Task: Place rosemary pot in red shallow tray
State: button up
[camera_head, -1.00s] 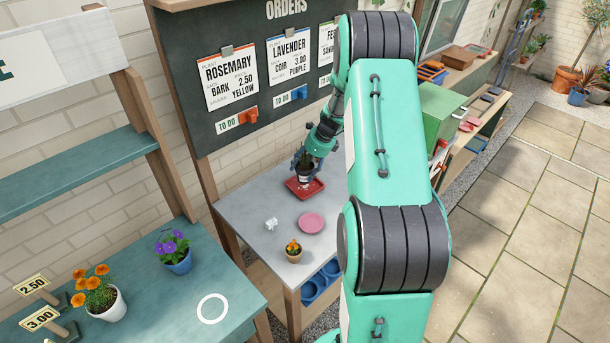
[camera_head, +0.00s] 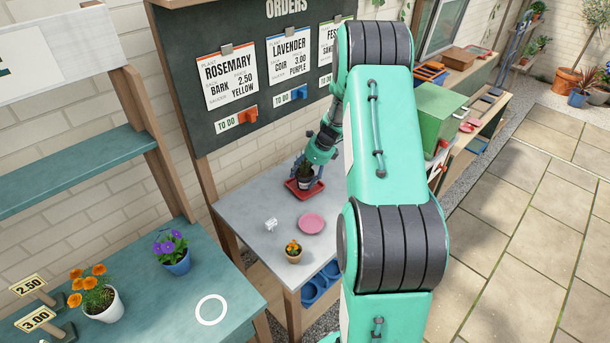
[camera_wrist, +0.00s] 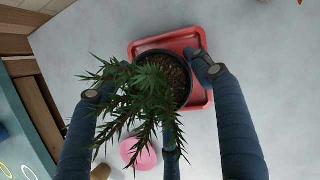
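The rosemary pot (camera_head: 305,183) is a small dark pot with a bushy green plant, standing upright over the red shallow tray (camera_head: 290,187). In the wrist view the dark pot (camera_wrist: 183,88) appears inside the rim of the red tray (camera_wrist: 205,98), seen from above. My gripper (camera_head: 308,177) is low around the pot. In the wrist view my gripper's blue fingers (camera_wrist: 150,80) are spread wider than the pot. The right fingertip is close to the rim, while leaves cover the space by the left one. The pot's base contact is hidden.
The order board (camera_head: 240,140) rises behind. Bare tabletop lies left of the tray.

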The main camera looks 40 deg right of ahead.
jog(key=shift+o, duration=1.2)
jog(key=shift+r, duration=0.25)
jog(key=p+v, duration=0.3)
jog(key=v, duration=0.8)
jog(key=shift+s+r, duration=0.2)
jog(key=shift+r, duration=0.15)
